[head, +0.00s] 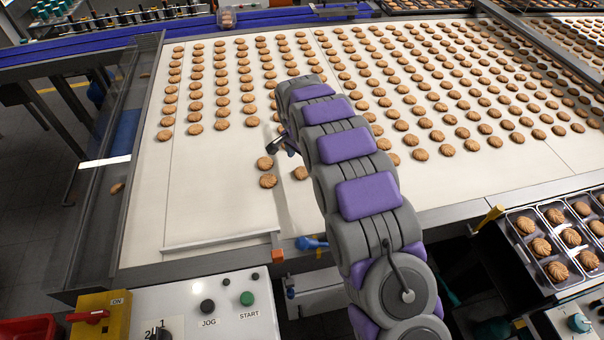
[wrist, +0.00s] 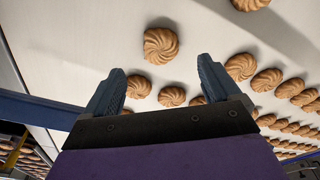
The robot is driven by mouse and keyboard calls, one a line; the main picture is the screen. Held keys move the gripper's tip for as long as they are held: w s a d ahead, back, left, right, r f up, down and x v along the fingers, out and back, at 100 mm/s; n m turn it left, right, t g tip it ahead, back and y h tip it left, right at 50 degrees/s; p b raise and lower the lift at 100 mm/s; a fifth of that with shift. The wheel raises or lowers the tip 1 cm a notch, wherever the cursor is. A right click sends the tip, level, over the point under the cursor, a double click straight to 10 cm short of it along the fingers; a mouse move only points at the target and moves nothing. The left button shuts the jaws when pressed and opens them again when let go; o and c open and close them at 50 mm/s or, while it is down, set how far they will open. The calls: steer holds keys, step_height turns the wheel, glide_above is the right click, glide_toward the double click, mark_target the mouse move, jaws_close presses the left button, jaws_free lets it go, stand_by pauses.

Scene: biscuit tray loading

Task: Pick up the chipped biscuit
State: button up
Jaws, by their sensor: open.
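My gripper (wrist: 161,68) is open and empty in the wrist view, its two blue-grey fingers apart. A round, swirled golden-brown biscuit (wrist: 160,45) lies on the pale belt just beyond the fingertips, roughly in line with the gap. Smaller-looking biscuits (wrist: 172,96) show between and beside the fingers. In the head view a few loose biscuits (head: 268,181) lie near the end of my arm, which hides part of the belt; the gripper itself is mostly hidden there. I cannot tell for sure which biscuit is chipped.
Many biscuits stand in rows on the belt (head: 210,210), whose front left is clear. A tray of filled compartments (head: 516,249) is at the right. A control panel (head: 225,320) is at the front. One biscuit (head: 117,188) lies in the left side channel.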

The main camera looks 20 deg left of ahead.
mark_target(302, 171)
step_height(302, 171, down, 5)
steer(key=shift+b, duration=0.65)
steer(key=shift+c, duration=0.4)
steer(key=c, duration=0.7)
